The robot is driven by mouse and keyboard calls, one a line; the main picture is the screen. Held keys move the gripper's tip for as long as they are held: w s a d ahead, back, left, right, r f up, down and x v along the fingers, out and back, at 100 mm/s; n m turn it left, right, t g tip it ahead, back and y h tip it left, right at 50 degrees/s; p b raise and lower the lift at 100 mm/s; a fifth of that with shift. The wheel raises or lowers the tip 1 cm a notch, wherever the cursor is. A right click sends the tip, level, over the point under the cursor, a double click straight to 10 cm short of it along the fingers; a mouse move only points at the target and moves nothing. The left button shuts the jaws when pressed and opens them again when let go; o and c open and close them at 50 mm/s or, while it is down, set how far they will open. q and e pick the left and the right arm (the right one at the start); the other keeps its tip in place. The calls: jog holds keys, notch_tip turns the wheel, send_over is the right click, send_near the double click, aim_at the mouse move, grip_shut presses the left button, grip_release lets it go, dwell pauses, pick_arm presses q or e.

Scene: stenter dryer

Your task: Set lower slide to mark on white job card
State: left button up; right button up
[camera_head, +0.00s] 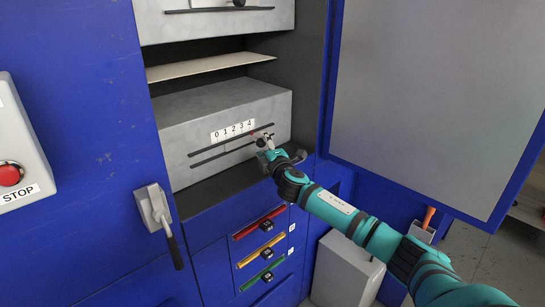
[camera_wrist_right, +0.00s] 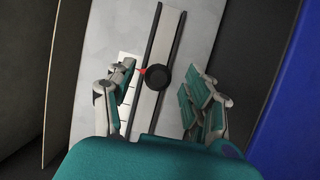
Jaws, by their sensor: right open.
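The lower slide's black knob (camera_wrist_right: 158,76) sits on a slot between two dark rails on a grey box front (camera_head: 185,135). A red pointer (camera_wrist_right: 142,71) juts from the knob toward the white number scale (camera_head: 233,131), marked 0 to 4. In the head view the knob is near the scale's 4 end, partly hidden by my gripper. My right gripper (camera_head: 280,160) is open; it also shows in the wrist view (camera_wrist_right: 163,98), with its fingers on either side of the knob, apart from it. I cannot make out a white job card. My left gripper is out of view.
An upper grey box (camera_head: 215,22) with its own slot is above a thin cream shelf (camera_head: 210,66). A blue-framed open door (camera_head: 430,90) stands at right. A lever handle (camera_head: 158,212) and a red stop button (camera_head: 10,175) are at left. Red, yellow and green handles (camera_head: 262,250) are below.

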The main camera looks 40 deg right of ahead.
jog(key=v, duration=0.9)
jog(key=shift+s, duration=0.35)
jog(key=shift+a, duration=0.1)
